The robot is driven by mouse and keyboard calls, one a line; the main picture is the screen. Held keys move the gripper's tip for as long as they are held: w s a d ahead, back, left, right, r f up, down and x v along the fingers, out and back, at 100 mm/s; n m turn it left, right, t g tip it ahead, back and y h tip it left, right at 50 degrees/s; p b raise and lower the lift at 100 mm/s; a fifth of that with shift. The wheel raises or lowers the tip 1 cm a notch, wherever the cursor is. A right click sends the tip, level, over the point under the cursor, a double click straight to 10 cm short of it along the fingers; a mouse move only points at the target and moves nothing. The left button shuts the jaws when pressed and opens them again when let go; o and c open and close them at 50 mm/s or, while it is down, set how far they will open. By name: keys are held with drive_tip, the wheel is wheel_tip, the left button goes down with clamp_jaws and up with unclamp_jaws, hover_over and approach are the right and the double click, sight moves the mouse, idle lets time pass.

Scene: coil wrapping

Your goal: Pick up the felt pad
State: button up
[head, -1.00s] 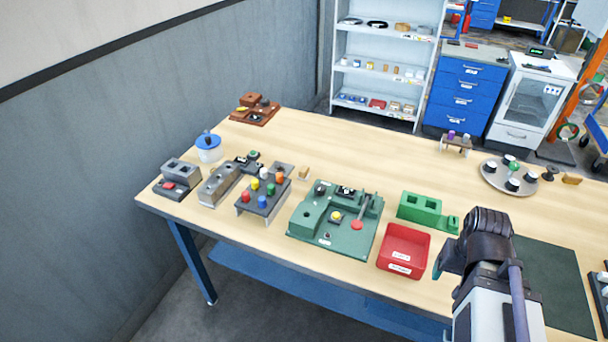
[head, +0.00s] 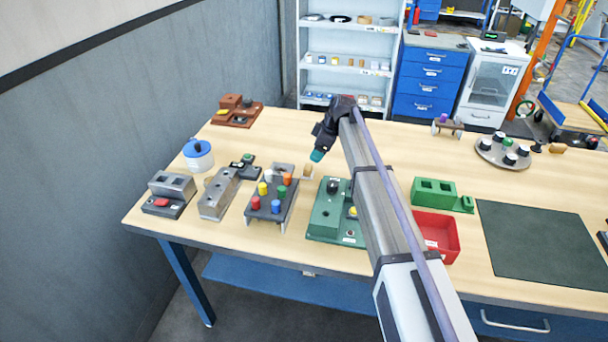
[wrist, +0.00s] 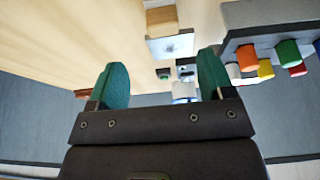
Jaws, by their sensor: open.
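My gripper (head: 317,155) is open and empty above the table, with the arm stretched out past the green fixture. In the wrist view its two green fingers (wrist: 164,80) stand apart with nothing between them. A small tan block (head: 307,171) stands on the table just below and left of the gripper in the head view. It also shows in the wrist view as a tan block (wrist: 162,18) with a pale face, beyond the fingertips. I cannot tell for sure whether this block is the felt pad.
A rack with several coloured pegs (head: 270,200) stands close to the tan block. The green fixture (head: 322,222) is partly hidden by my arm. A blue-lidded tub (head: 198,155) is at left. A red bin (head: 440,240) and dark mat (head: 540,240) are at right.

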sight(309, 167)
drive_tip(key=b+x, duration=0.1)
drive_tip(key=x, duration=0.1)
drive_tip(key=b+x, duration=0.2)
drive_tip(key=shift+d+f, duration=0.2)
drive_tip(key=shift+f, duration=0.05)
drive_tip(key=shift+a+f, duration=0.1)
drive_tip(key=shift+a, duration=0.15)
drive_tip(key=b+x, duration=0.5)
drive_tip(key=shift+s+f, duration=0.15)
drive_tip(key=shift+f, duration=0.05)
drive_tip(key=shift+r, duration=0.3)
drive_tip(key=shift+c, duration=0.3)
drive_tip(key=c, duration=0.9)
